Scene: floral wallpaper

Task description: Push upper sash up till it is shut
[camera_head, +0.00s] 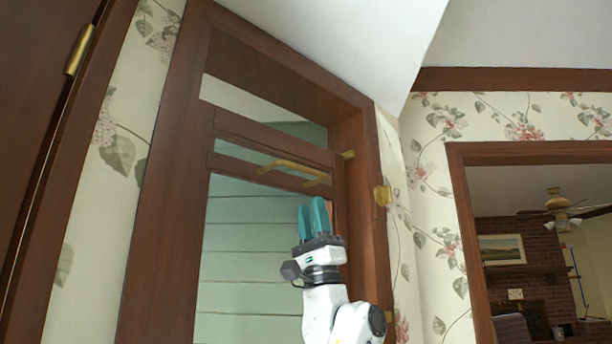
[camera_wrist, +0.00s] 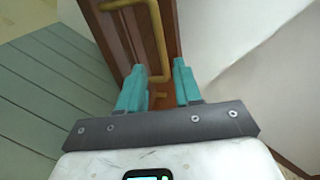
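The wooden window (camera_head: 253,124) fills the middle of the head view. Two brown horizontal rails cross it below the top of the frame, with an open-looking gap above them. A brass handle (camera_head: 285,165) sits on the lower of these rails; it also shows in the wrist view (camera_wrist: 158,40). I cannot tell for certain which rail belongs to the upper sash. My gripper (camera_head: 313,204) points upward just below the handle's right end. In the wrist view its teal fingers (camera_wrist: 159,68) stand apart with nothing held between them. The handle lies beyond the fingertips.
A sloped white ceiling (camera_head: 330,40) hangs close above. A dark door (camera_head: 35,110) stands at far left. A doorway to another room (camera_head: 530,240) opens at right.

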